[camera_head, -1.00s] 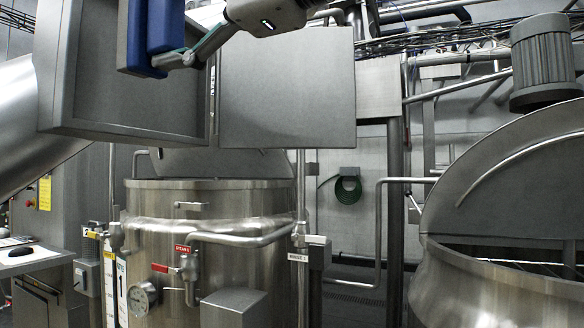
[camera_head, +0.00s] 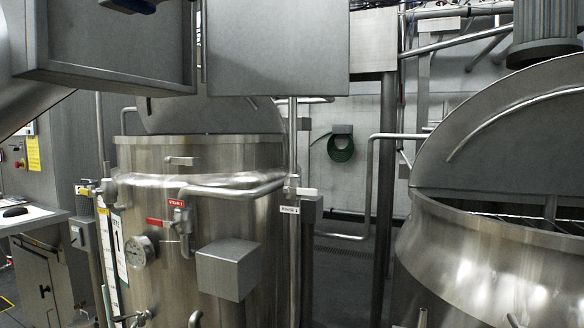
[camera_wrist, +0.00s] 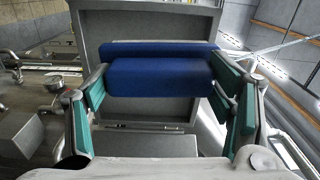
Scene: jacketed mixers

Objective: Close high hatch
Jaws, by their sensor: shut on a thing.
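The high hatch is a grey metal panel with a raised rim (camera_head: 105,80), at the upper left of the head view, its top cut off. A flat grey panel (camera_head: 275,60) stands beside it on the right. In the wrist view the rimmed panel (camera_wrist: 195,30) stands behind a thick blue handle (camera_wrist: 155,75). My gripper (camera_wrist: 160,88) has its green-padded fingers at both ends of the blue handle and is shut on it.
A steel mixer vessel (camera_head: 150,155) with pipes, a gauge (camera_head: 139,251) and a grey box (camera_head: 228,268) stands below the hatch. A larger mixer with a raised half-round lid (camera_head: 490,150) is at the right. A narrow floor gap (camera_head: 345,262) lies between them.

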